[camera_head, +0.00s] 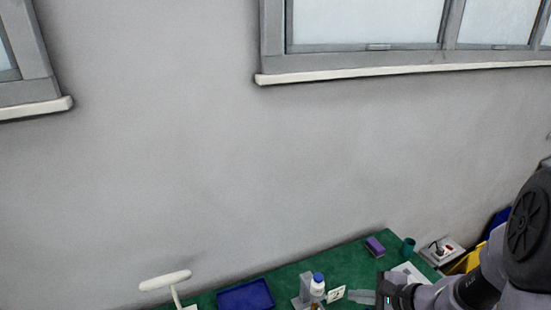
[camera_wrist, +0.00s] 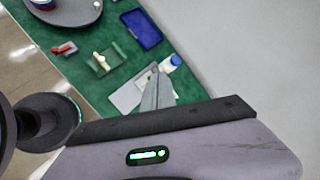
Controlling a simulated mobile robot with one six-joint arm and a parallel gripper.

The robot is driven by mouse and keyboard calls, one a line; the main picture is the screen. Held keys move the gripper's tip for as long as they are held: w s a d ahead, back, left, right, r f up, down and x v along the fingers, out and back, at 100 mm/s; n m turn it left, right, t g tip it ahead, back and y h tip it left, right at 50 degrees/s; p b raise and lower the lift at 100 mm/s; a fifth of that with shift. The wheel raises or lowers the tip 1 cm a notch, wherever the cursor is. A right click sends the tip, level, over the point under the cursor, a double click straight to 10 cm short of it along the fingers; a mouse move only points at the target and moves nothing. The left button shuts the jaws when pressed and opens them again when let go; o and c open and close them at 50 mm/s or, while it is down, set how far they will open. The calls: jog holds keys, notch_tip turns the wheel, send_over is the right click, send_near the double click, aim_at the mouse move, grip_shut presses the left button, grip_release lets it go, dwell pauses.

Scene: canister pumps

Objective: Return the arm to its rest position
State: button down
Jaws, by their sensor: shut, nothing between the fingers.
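My arm comes in from the right edge of the head view, low over the green table (camera_head: 287,276). In the wrist view my gripper (camera_wrist: 157,72) shows as narrow grey fingers closed together and empty. The bottle (camera_wrist: 171,64) appears just beyond the fingertips; whether they touch it I cannot tell.
A white T-shaped thing (camera_head: 165,281) stands at left. The wrist view shows a red item (camera_wrist: 64,49) and a round grey plate (camera_wrist: 72,12).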

jog(key=a+n+g+b, duration=0.1)
jog(key=a+n+b, duration=0.2)
jog(key=a, duration=0.4)
jog(key=s+a+n+h+b, duration=0.4)
jog(key=s+n+b, duration=0.6)
jog(key=s+b, duration=0.4)
jog(key=s, duration=0.2)
jog(key=shift+s, duration=0.3)
jog(key=shift+f, duration=0.15)
